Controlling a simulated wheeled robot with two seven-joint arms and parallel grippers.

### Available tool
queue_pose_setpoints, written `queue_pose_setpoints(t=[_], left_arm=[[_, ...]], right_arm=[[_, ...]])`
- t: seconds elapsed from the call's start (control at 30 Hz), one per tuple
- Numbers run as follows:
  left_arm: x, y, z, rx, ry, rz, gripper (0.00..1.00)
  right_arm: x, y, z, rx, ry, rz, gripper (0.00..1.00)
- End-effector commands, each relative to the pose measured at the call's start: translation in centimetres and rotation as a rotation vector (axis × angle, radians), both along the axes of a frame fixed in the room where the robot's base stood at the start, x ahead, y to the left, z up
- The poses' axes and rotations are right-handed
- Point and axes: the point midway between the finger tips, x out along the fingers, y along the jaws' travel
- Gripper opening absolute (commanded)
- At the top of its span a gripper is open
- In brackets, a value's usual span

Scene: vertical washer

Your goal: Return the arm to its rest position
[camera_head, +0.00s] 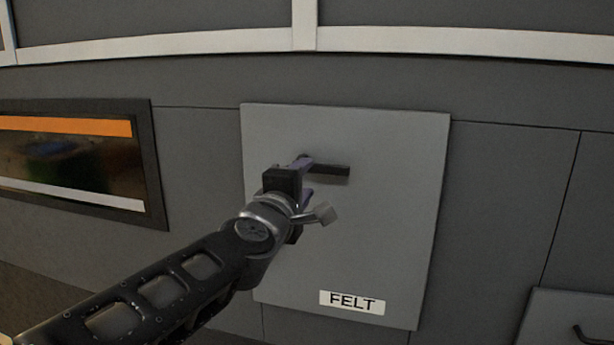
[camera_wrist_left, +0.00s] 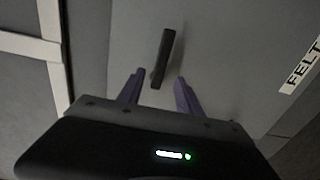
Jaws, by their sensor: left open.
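My left arm (camera_head: 165,290) reaches in from the lower left in the head view. Its gripper (camera_head: 308,177), with purple fingers, is in front of a light grey panel (camera_head: 390,220) labelled FELT. The gripper is open and holds nothing. A short dark bar handle (camera_head: 332,170) is on the panel, just right of the upper finger. In the left wrist view the handle (camera_wrist_left: 164,55) extends ahead of the open gripper (camera_wrist_left: 160,79), its near end appearing between the fingertips. The exact gap in depth is unclear. My right gripper is not in view.
A dark framed window (camera_head: 75,160) with an orange stripe is to the left in the wall. The FELT label (camera_head: 352,302) is low on the panel. A smaller panel (camera_head: 570,315) with a dark handle is at the lower right. White rails (camera_head: 430,40) cross the top.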

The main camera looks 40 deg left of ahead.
Motion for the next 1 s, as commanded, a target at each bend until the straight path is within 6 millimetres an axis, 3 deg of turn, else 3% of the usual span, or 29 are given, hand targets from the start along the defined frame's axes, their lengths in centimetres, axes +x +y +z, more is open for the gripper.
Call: queue_pose_setpoints(t=[0.53,0.67,0.77,0.87,1.0], left_arm=[[0.0,0.0,0.0,0.013,0.005,0.001,0.42],[0.0,0.2,-0.4,0.164,0.05,0.012,0.42],[1.6,0.1,-4.6,0.304,0.162,-0.012,0.42],[3.9,-0.9,-10.4,0.41,0.288,-0.074,0.42],[6.4,-3.7,-21.0,0.548,0.479,-0.221,0.42]], right_arm=[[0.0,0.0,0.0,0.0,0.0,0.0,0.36],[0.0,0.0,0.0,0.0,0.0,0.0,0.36],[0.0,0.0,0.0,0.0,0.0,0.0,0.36],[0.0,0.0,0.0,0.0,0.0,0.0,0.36],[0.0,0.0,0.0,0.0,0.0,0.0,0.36]])
